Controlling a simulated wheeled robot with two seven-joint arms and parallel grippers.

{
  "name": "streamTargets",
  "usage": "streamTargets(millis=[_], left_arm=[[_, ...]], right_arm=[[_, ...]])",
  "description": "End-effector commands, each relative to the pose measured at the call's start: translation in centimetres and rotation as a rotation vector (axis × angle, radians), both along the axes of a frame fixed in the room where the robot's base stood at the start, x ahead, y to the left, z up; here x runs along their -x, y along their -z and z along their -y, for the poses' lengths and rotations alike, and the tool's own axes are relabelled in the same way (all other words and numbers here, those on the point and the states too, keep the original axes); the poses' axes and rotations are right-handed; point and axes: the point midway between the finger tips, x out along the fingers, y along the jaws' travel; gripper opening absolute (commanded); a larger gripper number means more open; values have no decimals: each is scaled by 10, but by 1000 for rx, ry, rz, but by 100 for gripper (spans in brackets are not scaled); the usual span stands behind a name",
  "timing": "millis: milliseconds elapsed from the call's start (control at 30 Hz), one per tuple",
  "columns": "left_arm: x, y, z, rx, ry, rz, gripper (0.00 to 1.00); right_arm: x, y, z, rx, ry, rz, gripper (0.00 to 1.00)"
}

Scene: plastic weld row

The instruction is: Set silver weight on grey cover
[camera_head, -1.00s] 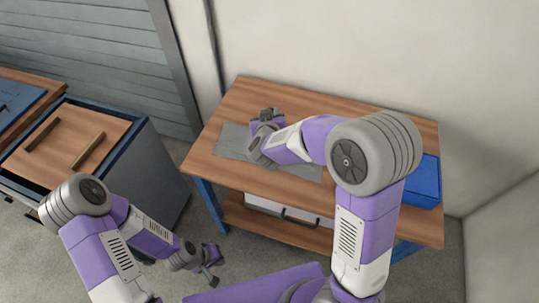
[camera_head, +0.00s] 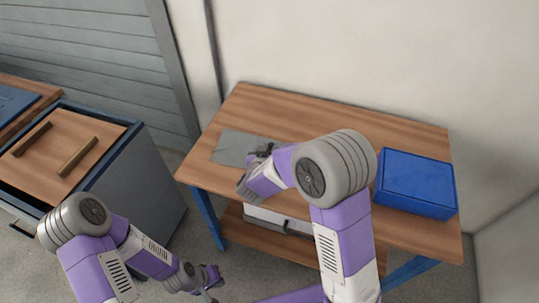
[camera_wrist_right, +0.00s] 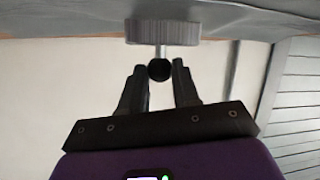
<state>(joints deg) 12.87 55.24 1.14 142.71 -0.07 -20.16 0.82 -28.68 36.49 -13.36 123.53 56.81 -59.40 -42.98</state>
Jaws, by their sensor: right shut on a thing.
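The grey cover (camera_head: 232,146) lies flat on the left part of the wooden table top; my right arm hides part of it. My right gripper (camera_head: 264,151) is low over its right side. In the right wrist view my right gripper (camera_wrist_right: 159,72) is shut on the black knob of the silver weight (camera_wrist_right: 163,32), whose stem and ridged disc show beyond the fingertips. The disc is close to a grey surface; I cannot tell whether they touch. The weight cannot be made out in the head view. My left gripper (camera_head: 210,284) hangs low before the table, its fingers unclear.
A blue box (camera_head: 416,183) stands on the right of the wooden table (camera_head: 330,118). A lower shelf holds a pale case (camera_head: 275,220). A grey cabinet with a wooden top (camera_head: 55,160) stands left. The table's back strip is clear.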

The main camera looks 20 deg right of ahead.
Motion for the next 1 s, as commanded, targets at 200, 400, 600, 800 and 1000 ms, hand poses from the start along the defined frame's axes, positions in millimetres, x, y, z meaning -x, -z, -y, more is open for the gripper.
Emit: streamTargets(millis=[200,400,600,800,1000], left_arm=[[0,5,0,0,0,0,0],[0,6,0,0,0,0,0],[0,9,0,0,0,0,0],[0,11,0,0,0,0,0],[0,11,0,0,0,0,0]], right_arm=[[-1,8,0,0,-1,6,0],[-1,10,0,1,-1,5,0],[0,17,0,0,-1,2,0],[1,25,0,-2,-1,-7,0],[3,28,0,-3,-1,-14,52]])
